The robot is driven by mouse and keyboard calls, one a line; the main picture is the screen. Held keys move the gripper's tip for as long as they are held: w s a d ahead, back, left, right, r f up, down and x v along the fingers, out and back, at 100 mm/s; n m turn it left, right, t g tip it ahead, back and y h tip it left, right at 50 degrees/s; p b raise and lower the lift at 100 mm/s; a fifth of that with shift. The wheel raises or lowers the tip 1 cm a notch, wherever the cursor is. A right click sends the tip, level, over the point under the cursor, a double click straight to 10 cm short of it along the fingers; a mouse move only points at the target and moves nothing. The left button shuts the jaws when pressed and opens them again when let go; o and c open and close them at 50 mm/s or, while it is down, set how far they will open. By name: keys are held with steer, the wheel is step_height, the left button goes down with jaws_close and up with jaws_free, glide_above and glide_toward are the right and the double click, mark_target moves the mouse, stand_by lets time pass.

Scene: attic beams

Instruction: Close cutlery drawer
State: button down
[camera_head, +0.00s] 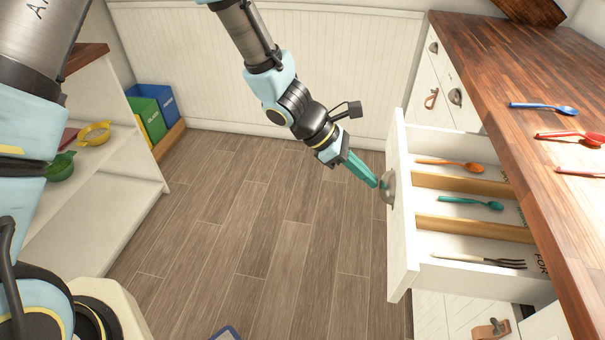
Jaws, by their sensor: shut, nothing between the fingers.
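The white cutlery drawer (396,240) stands pulled out from under the wooden counter at the right. Wooden dividers split it into three compartments. An orange spoon (450,164) lies in the far one, a teal spoon (470,202) in the middle one and a fork (478,261) in the near one. A metal cup handle (389,187) is on the drawer front. My gripper (376,184) is shut and empty, its teal fingers pointing at the handle from the left. Its tips are at or very close to the handle; I cannot tell whether they touch.
The wooden counter (510,80) bears a blue spoon (543,107) and red utensils (570,137) near its edge. White shelves with bowls (93,133) stand at the left, beside green and blue bins (148,110).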

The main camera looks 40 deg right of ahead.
steer(key=p, duration=0.2)
glide_above(467, 210)
steer(key=shift+w+a, duration=0.1)
steer(key=shift+w, duration=0.05)
steer(key=shift+s+r, duration=0.1)
steer(key=shift+s, duration=0.2)
steer(key=shift+w, duration=0.1)
